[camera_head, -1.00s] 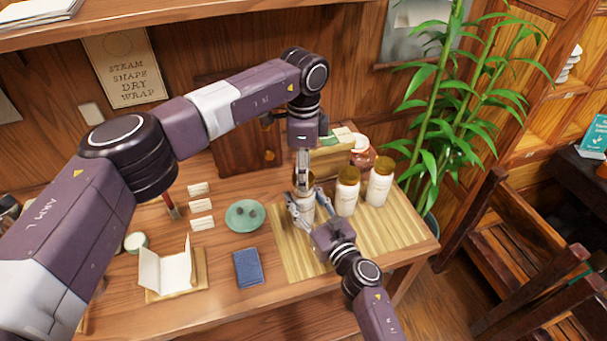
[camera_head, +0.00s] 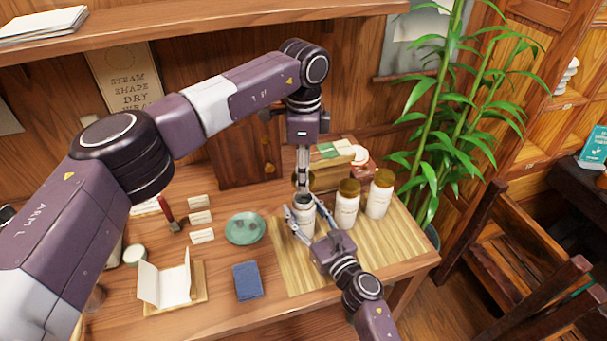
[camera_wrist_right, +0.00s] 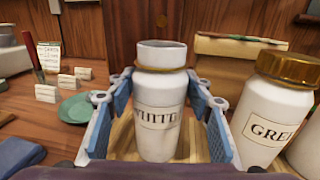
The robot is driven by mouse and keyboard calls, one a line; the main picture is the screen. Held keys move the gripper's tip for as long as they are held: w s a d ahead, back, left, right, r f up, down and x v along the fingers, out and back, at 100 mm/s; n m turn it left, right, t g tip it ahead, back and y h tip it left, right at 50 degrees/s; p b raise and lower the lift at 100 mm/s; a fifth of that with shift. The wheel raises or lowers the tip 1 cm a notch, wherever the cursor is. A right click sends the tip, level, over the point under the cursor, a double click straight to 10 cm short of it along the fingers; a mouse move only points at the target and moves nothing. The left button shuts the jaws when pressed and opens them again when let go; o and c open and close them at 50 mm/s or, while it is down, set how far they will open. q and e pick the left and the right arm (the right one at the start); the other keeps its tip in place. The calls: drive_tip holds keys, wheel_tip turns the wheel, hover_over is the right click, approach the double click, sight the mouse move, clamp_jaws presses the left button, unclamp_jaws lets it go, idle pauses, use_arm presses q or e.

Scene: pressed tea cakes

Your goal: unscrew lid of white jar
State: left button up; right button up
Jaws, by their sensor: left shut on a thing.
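The white jar (camera_head: 305,220) stands on the bamboo mat (camera_head: 290,258), upright and with its mouth open. In the right wrist view the same jar (camera_wrist_right: 158,115) is labelled WHITE and bears no lid. My left gripper (camera_head: 301,180) points down just above the jar and is shut on its golden-brown lid (camera_head: 296,180), which is partly hidden by the fingers. My right gripper (camera_head: 303,224) reaches around the jar from the front right. In the right wrist view its blue-padded fingers (camera_wrist_right: 160,110) lie on both sides of the jar, seemingly touching it at their tips.
Two lidded jars, one (camera_head: 347,205) close beside and another (camera_head: 379,195) farther right, stand on the mat. A green dish (camera_head: 245,229), blue cloth (camera_head: 247,281) and open booklet (camera_head: 165,280) lie left. A wooden box (camera_head: 332,175) is behind.

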drive_tip(key=shift+o, duration=1.4)
